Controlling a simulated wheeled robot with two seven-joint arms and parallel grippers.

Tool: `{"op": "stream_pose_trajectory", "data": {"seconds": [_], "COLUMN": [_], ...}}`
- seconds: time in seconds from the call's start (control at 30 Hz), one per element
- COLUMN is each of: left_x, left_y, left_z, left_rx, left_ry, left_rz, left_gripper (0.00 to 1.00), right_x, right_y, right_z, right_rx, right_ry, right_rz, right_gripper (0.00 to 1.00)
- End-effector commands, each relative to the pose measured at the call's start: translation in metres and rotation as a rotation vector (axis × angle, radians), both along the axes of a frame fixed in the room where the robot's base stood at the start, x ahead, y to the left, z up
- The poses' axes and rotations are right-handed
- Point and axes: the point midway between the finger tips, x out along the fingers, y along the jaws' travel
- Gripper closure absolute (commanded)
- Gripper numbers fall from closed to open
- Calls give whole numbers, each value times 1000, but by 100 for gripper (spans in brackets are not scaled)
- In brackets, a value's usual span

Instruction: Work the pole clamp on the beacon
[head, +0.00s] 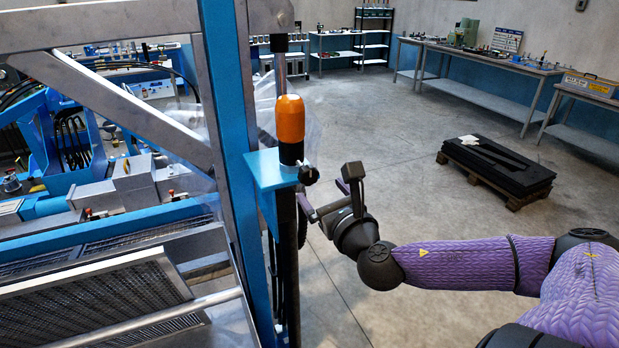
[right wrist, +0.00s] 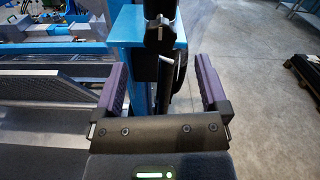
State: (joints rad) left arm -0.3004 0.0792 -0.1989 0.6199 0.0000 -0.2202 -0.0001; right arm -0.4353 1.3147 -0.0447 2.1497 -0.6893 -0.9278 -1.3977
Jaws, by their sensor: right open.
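The beacon (head: 291,118) has an orange cap on a black base and stands upright at a blue bracket (head: 268,172) on the blue post. A small black clamp knob (head: 308,174) sticks out to the right below the beacon. It also shows near the top middle of the right wrist view (right wrist: 160,38). A dark pole (head: 288,260) runs down below the bracket. My right gripper (head: 325,200) is open, just right of the pole and slightly below the knob. In the right wrist view its purple-padded fingers (right wrist: 160,82) are wide apart, with nothing visibly gripped. My left gripper is out of view.
A blue and grey machine frame with a mesh sieve (head: 100,300) fills the left side. A black slab on a pallet (head: 495,170) lies on the floor at right. Workbenches (head: 490,65) line the back. The floor between is clear.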

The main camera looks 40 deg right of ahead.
Motion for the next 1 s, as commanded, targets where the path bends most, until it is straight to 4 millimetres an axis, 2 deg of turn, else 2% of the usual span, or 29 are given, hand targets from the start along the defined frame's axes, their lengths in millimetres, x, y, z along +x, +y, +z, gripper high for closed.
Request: {"op": "stream_pose_trajectory", "data": {"seconds": [0.03,0.1,0.4,0.57,0.8,0.87,1.0], "left_x": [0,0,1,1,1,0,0], "left_y": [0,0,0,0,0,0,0], "left_z": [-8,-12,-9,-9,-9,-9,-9], "left_rx": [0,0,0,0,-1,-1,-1], "left_ry": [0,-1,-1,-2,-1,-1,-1], "left_rz": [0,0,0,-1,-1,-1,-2], "left_gripper": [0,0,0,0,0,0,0], "right_x": [8,19,53,61,62,62,62], "right_y": [-3,-7,-18,-20,-20,-20,-20], "right_z": [-2,-1,1,0,0,0,0], "right_rx": [2,5,8,6,5,6,6], "right_ry": [-9,-8,-2,-1,0,0,0], "right_rz": [-4,-3,-5,-1,0,0,0], "right_gripper": [6,6,6,6,6,17,47]}}
